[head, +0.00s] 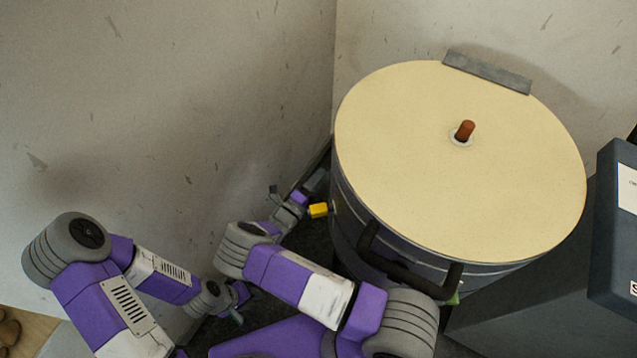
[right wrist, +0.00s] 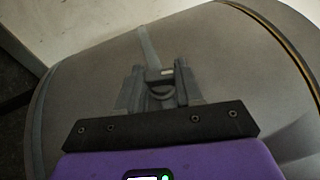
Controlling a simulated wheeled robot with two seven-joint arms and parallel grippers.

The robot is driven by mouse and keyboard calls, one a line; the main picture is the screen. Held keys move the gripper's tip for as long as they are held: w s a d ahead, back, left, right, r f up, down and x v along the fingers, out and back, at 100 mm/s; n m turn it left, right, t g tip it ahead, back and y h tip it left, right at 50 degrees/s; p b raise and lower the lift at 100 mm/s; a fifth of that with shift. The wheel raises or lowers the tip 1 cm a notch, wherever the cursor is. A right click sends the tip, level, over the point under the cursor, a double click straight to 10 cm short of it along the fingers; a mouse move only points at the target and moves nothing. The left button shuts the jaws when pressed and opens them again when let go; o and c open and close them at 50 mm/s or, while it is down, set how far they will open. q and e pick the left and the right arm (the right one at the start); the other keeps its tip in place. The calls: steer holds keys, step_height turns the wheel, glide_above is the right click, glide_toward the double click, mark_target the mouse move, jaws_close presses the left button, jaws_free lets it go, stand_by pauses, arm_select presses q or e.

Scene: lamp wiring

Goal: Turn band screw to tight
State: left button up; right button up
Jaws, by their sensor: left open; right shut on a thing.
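A drum (head: 455,170) with a flat cream top stands in the corner; its grey curved wall (right wrist: 90,75) fills much of the right wrist view. My right gripper (head: 300,196) is at the drum's left side, close to a small yellow block (head: 318,210). In the right wrist view its fingers (right wrist: 158,88) are shut on a small grey part (right wrist: 160,92), from which a pale strip runs up the wall. I cannot tell for certain that this part is the band screw. My left gripper (head: 237,306) is open, low and left of the drum, partly hidden by its arm.
A red-brown peg (head: 465,130) stands up from the drum top, and a grey bar (head: 487,72) sits at its back rim. A black handle (head: 405,270) juts from the front. A dark box (head: 615,225) stands at right. Walls close off left and back.

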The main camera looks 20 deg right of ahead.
steer(key=shift+f+m+h+b, duration=0.1)
steer(key=shift+m+h+b, duration=0.2)
steer(key=shift+h+b, duration=0.2)
steer(key=o, duration=1)
steer(key=shift+o, duration=0.2)
steer(key=shift+a, duration=0.1)
steer(key=p+v, duration=0.1)
steer(key=v, duration=0.6)
steer(key=shift+s+a, duration=0.15)
steer(key=shift+s, duration=0.05)
